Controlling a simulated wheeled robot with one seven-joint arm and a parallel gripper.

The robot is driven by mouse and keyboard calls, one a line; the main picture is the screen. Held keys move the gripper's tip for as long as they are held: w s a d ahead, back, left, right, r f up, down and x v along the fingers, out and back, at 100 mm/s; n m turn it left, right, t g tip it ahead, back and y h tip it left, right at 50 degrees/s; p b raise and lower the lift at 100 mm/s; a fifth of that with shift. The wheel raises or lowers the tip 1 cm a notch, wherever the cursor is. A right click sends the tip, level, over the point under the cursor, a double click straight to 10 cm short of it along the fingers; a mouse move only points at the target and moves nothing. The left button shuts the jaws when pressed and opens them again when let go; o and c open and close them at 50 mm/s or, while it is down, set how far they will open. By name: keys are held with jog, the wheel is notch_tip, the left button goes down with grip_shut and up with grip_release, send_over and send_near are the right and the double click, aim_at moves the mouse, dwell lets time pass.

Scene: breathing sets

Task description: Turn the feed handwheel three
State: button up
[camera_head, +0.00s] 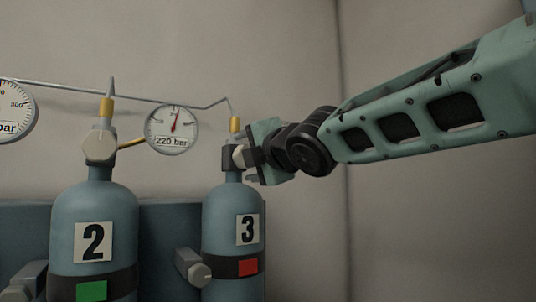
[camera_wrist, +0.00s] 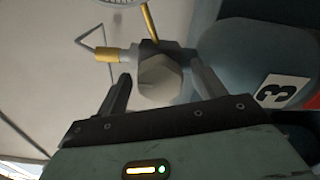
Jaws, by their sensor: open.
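Cylinder three (camera_head: 231,212) is a blue-grey bottle with a "3" label and a red patch, right of cylinder two. Its feed handwheel (camera_wrist: 160,77) is a pale, faceted knob on the valve at the bottle's top. It also shows in the head view (camera_head: 239,156), partly covered by my gripper. My gripper (camera_wrist: 160,84) is open at the valve, one finger on each side of the handwheel. I cannot tell whether the fingers touch it. In the head view my gripper (camera_head: 250,153) reaches in from the right.
Cylinder two (camera_head: 92,221), with a green patch and its own pale handwheel (camera_head: 100,146), stands to the left. A gauge (camera_head: 173,130) marked "220 bar" hangs between them. A thin pipe (camera_head: 150,97) runs above. Grey clamp knobs (camera_head: 198,273) stick out in front. The right side is bare wall.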

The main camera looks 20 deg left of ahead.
jog(key=b+v, duration=0.5)
jog(key=v, duration=1.2)
jog(key=s+d+f+m+g+h, duration=0.1)
jog(key=d+f+m+h, duration=0.25)
jog(key=f, duration=0.55)
jog(key=d+f+m+g+h, duration=0.2)
jog(key=f+m, duration=0.3)
jog(key=f, duration=0.5)
jog(key=s+d+f+m+g+h, duration=0.15)
jog(key=f+m, duration=0.25)
jog(key=f, duration=0.5)
jog(key=s+d+f+m+g+h, duration=0.35)
jog(key=s+d+f+m, duration=0.25)
jog(key=s+d+f, duration=0.3)
jog(key=s+d+f+m+g+h, duration=0.35)
jog(key=s+d+f+m, duration=0.3)
jog(key=f, duration=0.45)
notch_tip(320, 180, up, 28)
jog(key=n+y+p, duration=0.1)
jog(key=p, duration=2.6)
jog(key=shift+s+p, duration=0.2)
jog(key=shift+p, duration=0.1)
